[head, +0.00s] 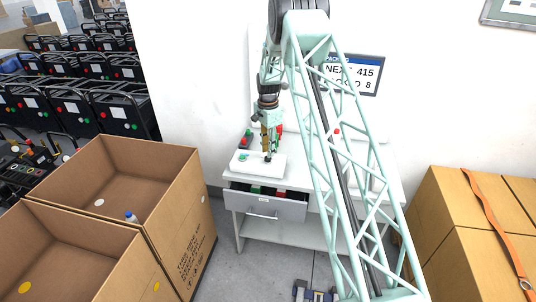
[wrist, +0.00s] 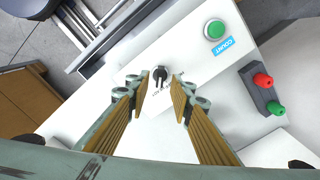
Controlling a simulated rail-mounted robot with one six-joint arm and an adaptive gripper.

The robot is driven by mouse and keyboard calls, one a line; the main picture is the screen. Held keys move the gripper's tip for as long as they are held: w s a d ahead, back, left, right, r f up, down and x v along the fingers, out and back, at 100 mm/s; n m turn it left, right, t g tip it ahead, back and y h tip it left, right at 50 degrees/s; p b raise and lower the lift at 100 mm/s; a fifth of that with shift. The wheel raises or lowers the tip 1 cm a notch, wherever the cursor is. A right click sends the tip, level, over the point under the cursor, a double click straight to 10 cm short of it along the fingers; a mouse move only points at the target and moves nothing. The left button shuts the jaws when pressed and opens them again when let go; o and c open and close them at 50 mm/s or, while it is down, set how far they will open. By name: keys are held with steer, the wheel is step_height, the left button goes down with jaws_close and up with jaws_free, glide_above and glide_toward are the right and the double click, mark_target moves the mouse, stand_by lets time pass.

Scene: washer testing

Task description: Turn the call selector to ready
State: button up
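The call selector (wrist: 160,73) is a small black knob with a pale pointer line, set on a white panel box (wrist: 128,66). Lettering beside it is too small to read. In the head view the box (head: 250,167) lies on top of the white workbench. My gripper (wrist: 161,97) is open and empty, with its ribbed yellow finger pads on either side of the knob's near side. I cannot tell whether either finger touches it. In the head view my gripper (head: 268,152) points down over the box and hides most of the knob.
A green button (wrist: 215,29) with a blue COUNT label shares the panel. A dark block with red and green knobs (wrist: 262,88) stands beside it. The bench drawer (head: 265,207) is open. Cardboard boxes (head: 135,185) stand at left; a packing display (head: 352,74) hangs behind.

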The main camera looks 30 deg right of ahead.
step_height(320, 180, up, 9)
stand_by(0.5)
steer(key=shift+f, duration=0.1)
stand_by(0.4)
